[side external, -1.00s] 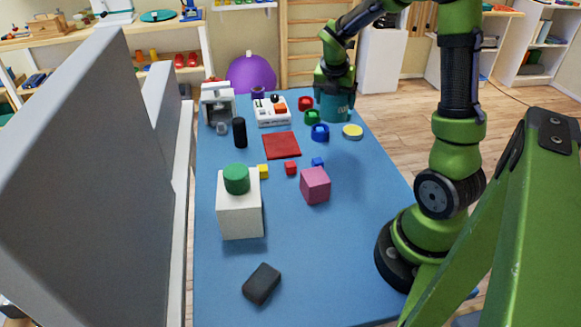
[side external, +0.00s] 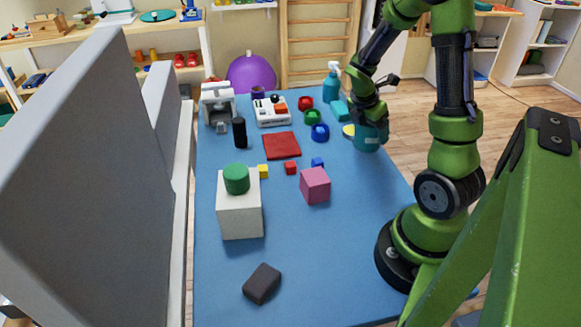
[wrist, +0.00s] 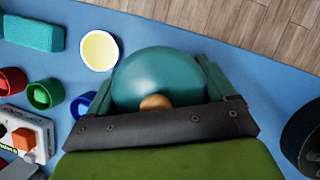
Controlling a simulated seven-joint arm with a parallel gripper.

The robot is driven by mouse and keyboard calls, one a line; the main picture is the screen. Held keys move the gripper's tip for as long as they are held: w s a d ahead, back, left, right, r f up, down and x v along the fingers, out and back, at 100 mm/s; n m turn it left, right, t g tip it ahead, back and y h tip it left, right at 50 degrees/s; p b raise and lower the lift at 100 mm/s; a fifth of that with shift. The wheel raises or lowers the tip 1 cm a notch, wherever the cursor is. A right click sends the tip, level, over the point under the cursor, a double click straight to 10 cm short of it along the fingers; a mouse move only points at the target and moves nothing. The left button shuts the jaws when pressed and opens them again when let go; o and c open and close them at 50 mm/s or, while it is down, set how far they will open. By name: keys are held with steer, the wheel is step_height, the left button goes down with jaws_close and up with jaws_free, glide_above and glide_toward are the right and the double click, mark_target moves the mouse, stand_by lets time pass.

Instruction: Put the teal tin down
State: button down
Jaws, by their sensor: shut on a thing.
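The teal tin (side external: 368,143) is in my gripper (side external: 370,130), over the right side of the blue table, close to its right edge. In the wrist view the tin (wrist: 158,72) shows a rounded teal top with a tan knob, and the fingers of my gripper (wrist: 158,88) lie on either side of it. My gripper is shut on the tin. The tin looks upright. I cannot tell whether its base touches the table.
A yellow-topped round dish (wrist: 100,50) is just beside the tin. A teal block (side external: 340,110), a spray bottle (side external: 332,84) and blue, green and red cups (side external: 320,132) stand farther back or left. A pink cube (side external: 315,185) is nearer. Bare blue table (side external: 350,235) lies in front.

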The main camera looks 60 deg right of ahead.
mark_target(368, 140)
steer(key=shift+f, duration=1.95)
steer(key=shift+f, duration=0.1)
jaws_free()
steer(key=v, duration=1.2)
steer(key=a+r+m+t+y, duration=0.3)
steer(key=a+m, duration=0.6)
steer(key=a, duration=0.3)
steer(key=a+r+m+t+y, duration=0.3)
steer(key=a+r+m+t, duration=0.2)
steer(key=a, duration=0.8)
step_height(368, 140, up, 3)
steer(key=m, duration=0.4)
steer(key=shift+s+a+t, duration=0.15)
steer(key=shift+a+t, duration=0.05)
steer(key=shift+t, duration=0.1)
